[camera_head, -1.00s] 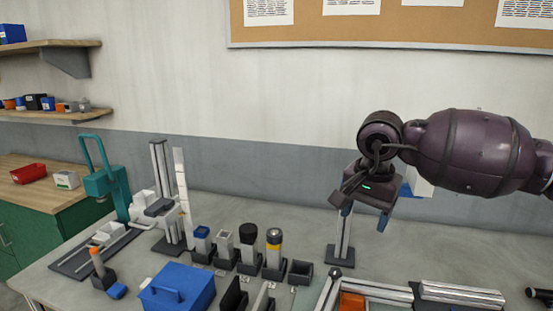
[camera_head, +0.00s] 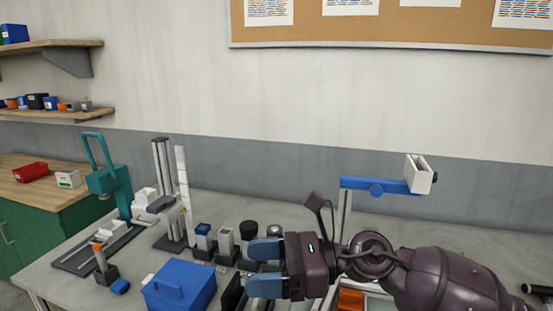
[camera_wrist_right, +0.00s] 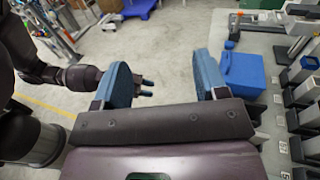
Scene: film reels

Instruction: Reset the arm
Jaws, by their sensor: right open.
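My right gripper (camera_head: 256,269) is open and empty in the head view, low over the front of the bench, with its blue fingers pointing left. The fingers cover part of the row of holders behind them. In the right wrist view its two fingers (camera_wrist_right: 162,76) are wide apart with only floor and background between them. My left gripper (camera_wrist_right: 147,87) shows small and dark beyond the right fingers in the wrist view, partly covered by one of them. Its jaw state is too small to tell. It is not in the head view.
A blue box (camera_head: 178,287) stands left of my right gripper; the wrist view shows it too (camera_wrist_right: 243,76). Holders (camera_head: 204,243) stand behind. A teal press (camera_head: 108,180) stands left.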

